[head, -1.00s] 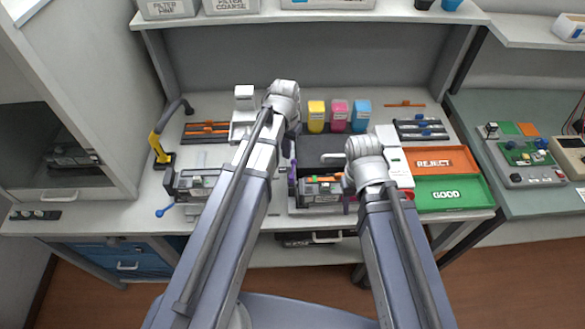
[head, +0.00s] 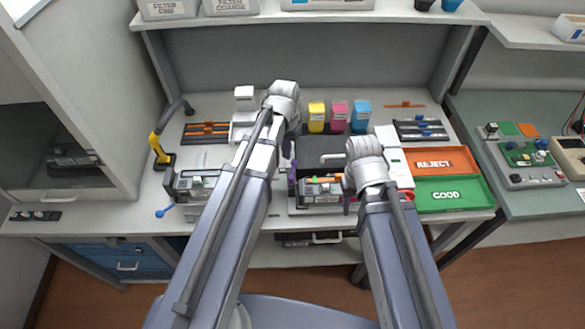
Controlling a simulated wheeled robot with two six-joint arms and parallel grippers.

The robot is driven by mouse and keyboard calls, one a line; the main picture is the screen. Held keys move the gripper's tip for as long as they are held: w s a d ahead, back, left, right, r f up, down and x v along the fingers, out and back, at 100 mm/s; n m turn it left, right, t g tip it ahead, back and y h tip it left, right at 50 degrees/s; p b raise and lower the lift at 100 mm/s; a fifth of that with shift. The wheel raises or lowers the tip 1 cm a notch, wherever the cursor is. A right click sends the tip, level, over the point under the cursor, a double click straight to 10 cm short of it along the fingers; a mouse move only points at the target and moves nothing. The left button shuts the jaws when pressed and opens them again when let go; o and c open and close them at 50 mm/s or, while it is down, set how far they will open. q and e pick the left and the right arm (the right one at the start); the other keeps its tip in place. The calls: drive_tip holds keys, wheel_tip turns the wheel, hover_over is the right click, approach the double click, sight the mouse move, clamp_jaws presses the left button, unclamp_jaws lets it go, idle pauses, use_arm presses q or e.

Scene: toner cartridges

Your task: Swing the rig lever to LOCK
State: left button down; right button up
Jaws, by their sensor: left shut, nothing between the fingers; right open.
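A grey rig (head: 193,184) stands at the left of the bench, with a dark, grey-topped unit in it. A lever with a blue ball knob (head: 160,213) sticks out from its front left corner, pointing toward the lower left. Its LOCK marking is too small to read. A black cartridge (head: 320,190) with orange and green parts lies at the bench's front middle. My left gripper (head: 291,147) is shut and empty beside the black case, well right of the lever. My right gripper (head: 347,191) is open at the cartridge's right end; its fingers are partly hidden by my wrist.
A black case (head: 316,147) and yellow, magenta and blue bottles (head: 339,117) stand behind the cartridge. Orange REJECT (head: 455,174) and green GOOD trays (head: 473,206) lie at right. My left arm crosses the bench middle.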

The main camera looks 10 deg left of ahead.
use_arm(q)
drive_tip(key=shift+f, duration=0.15)
idle(0.5)
drive_tip(key=shift+f+b, duration=0.7)
drive_tip(key=shift+b, duration=0.1)
drive_tip(key=shift+d, duration=0.15)
